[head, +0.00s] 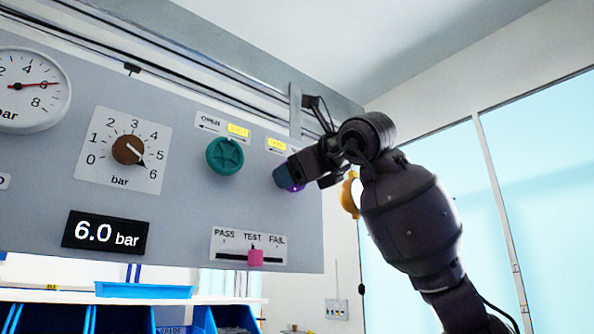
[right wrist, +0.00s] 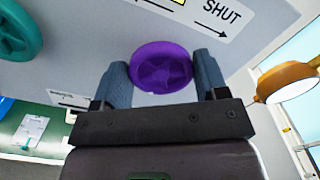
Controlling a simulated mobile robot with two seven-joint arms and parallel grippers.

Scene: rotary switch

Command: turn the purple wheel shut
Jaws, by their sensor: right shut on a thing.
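The purple wheel (right wrist: 161,68) is mounted on the grey panel, and in the right wrist view it sits between the two fingers of my right gripper (right wrist: 165,82). In the head view only a small part of the wheel (head: 295,187) shows, as my right gripper (head: 287,177) covers most of it. The right gripper is shut on the wheel's rim from both sides. A label with SHUT and an arrow (right wrist: 222,20) is on the panel beside the wheel. My left gripper is not in view.
A teal wheel (head: 225,155) is left of the purple one. A brown knob (head: 128,150), a pressure gauge (head: 32,90), a 6.0 bar display (head: 106,232) and a pink slider (head: 255,257) are on the panel. An orange round thing (right wrist: 288,82) is close to the right finger.

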